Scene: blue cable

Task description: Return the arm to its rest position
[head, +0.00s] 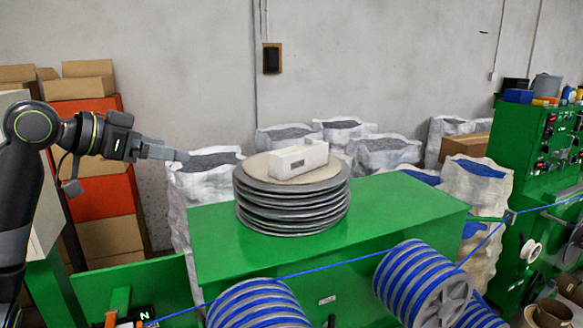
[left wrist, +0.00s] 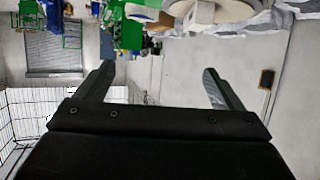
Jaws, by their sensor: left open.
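My left gripper (head: 166,153) is raised at the left of the head view, with its arm coming in from the left edge. Its fingers point right, toward the stack of grey discs, and end short of it. The left wrist view shows the two fingers (left wrist: 160,88) spread apart with nothing between them. My right gripper is not in view.
A stack of grey discs (head: 290,213) with a white box (head: 300,159) on top stands on a green machine table (head: 400,205). A blue cable (head: 340,264) runs across the front above blue-wound spools (head: 425,280). White sacks (head: 205,180) stand behind. Cartons on an orange rack (head: 88,115) are near my left arm.

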